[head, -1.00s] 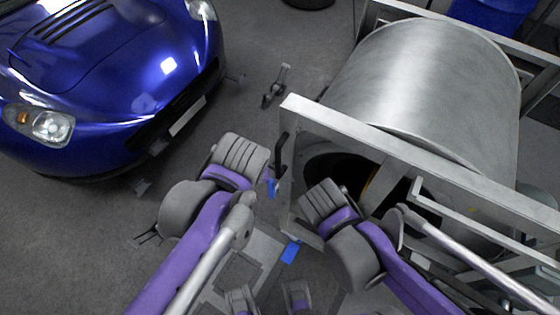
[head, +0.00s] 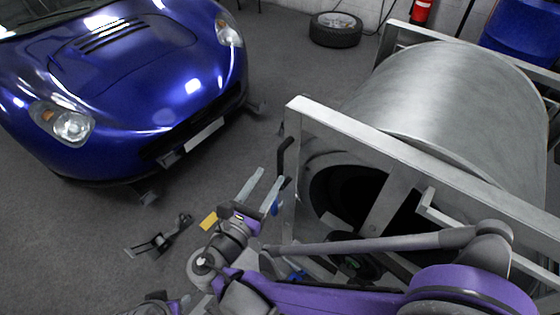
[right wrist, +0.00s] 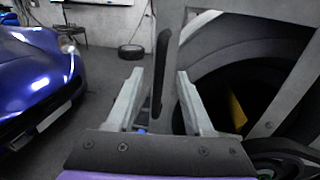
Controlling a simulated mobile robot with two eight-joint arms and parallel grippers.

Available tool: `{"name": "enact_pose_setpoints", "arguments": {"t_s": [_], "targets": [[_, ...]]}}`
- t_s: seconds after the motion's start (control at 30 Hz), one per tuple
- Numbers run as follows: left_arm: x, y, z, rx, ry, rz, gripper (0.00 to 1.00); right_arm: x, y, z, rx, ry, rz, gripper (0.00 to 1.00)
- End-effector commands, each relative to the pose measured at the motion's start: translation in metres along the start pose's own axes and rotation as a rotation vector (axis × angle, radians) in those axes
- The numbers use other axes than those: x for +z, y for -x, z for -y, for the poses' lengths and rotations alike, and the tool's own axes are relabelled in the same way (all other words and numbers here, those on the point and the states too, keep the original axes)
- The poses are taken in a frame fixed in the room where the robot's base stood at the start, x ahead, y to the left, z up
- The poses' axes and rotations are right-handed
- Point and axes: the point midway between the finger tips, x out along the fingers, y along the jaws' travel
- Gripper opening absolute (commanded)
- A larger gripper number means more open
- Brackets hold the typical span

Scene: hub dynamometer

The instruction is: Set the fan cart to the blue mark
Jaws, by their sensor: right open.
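The fan cart (head: 400,160) is a silver frame around a big metal drum with a dark round opening, at the right in the head view. A black upright handle (head: 283,155) is on its near left corner post. My right gripper (head: 269,176) is open and empty, its fingertips close to the handle. In the right wrist view the handle (right wrist: 161,65) stands between the two fingers (right wrist: 160,78); contact does not show. A blue mark (head: 296,276) on the floor is partly hidden by my right arm. A smaller blue patch (head: 276,209) shows beside the post. My left gripper is not in view.
A blue car (head: 120,90) stands at the left. A yellow floor mark (head: 209,220) and a dark metal fitting (head: 160,240) lie in front of it. A loose tyre (head: 336,29) and a red extinguisher (head: 421,10) are at the back. Floor between car and cart is mostly clear.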

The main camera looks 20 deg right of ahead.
Motion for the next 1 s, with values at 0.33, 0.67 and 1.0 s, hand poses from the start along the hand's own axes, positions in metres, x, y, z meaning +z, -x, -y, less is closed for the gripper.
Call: {"name": "enact_pose_setpoints", "arguments": {"t_s": [0.33, 0.67, 1.0], "targets": [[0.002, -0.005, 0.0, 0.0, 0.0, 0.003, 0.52, -0.001, -0.061, 0.001, -0.004, -0.001, -0.001, 0.52], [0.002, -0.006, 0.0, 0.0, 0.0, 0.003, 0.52, 0.0, -0.073, 0.0, 0.0, -0.002, -0.002, 0.52], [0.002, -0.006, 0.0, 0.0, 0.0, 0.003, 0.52, 0.0, -0.072, 0.0, 0.0, -0.002, -0.002, 0.12]]}}
